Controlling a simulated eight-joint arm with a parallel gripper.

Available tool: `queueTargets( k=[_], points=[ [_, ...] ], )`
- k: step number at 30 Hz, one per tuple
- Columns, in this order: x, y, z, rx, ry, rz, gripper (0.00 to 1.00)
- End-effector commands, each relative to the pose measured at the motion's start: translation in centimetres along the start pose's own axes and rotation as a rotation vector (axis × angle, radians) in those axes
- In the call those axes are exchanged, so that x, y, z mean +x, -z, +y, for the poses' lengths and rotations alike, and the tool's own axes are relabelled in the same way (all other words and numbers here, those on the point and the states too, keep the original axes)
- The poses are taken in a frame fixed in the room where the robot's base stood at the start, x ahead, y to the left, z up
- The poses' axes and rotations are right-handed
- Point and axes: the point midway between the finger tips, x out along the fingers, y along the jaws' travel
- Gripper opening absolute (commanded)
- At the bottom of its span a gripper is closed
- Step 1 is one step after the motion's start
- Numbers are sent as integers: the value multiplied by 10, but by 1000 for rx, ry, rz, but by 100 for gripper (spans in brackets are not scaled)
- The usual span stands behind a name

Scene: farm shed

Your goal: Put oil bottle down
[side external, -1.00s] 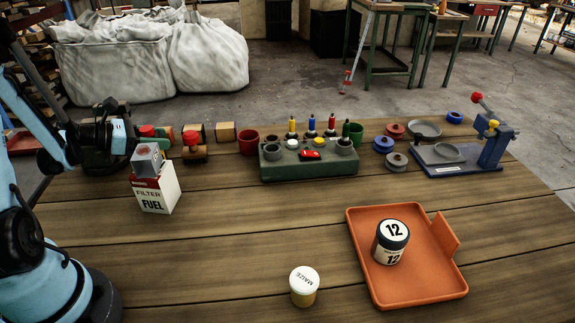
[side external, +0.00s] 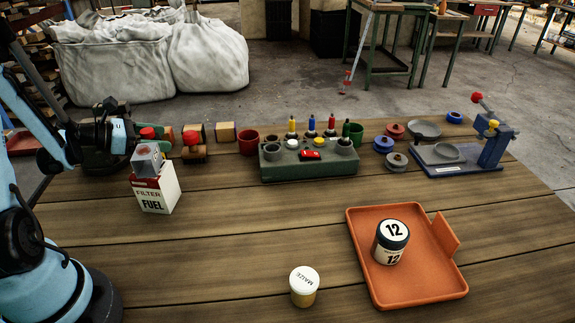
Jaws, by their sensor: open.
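My gripper (side external: 134,134) is at the left of the wooden table, low and behind the fuel filter box. It is open; its fingertips are small and partly hidden. A small red-topped item with some green (side external: 148,133) is right beside the fingertips; I cannot tell whether it is the oil bottle or whether they touch. Small bottles with a yellow tip (side external: 292,125), a blue tip (side external: 311,125) and a red tip (side external: 331,123) stand upright behind the green holder block (side external: 270,172), well to the right of my gripper. No oil label is readable.
A grey block (side external: 147,156) sits on the white fuel filter box (side external: 157,192). Wooden blocks (side external: 225,132) and a red cup (side external: 249,142) line the back. The orange tray (side external: 430,283) holds a "12" jar (side external: 391,242). A maize jar (side external: 303,287) stands at the front. The middle is clear.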

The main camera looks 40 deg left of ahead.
Motion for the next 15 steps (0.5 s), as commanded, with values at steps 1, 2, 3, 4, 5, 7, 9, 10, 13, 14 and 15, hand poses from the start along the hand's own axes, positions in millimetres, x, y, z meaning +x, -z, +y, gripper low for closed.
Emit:
queueTargets(
  k=[1, 2, 3, 4, 5, 7, 9, 10, 13, 14, 15],
  points=[
    [-2, -5, 0, 0, 0, 0, 81],
    [-3, -8, 0, 0, 0, 0, 81],
    [-5, -12, 0, 0, 0, 0, 81],
    [-7, -16, 0, 0, 0, 0, 81],
    [-8, -20, 0, 0, 0, 0, 81],
    [-12, -30, 0, 0, 0, 0, 81],
    [-11, -37, -8, 1, 3, 0, 81],
    [-10, -40, -12, 2, 3, 0, 81],
    [-8, -50, -25, 1, 3, -1, 81],
    [-7, -53, -28, 1, 3, -1, 81],
    [-6, -57, -33, 1, 3, -1, 81]
  ],
)
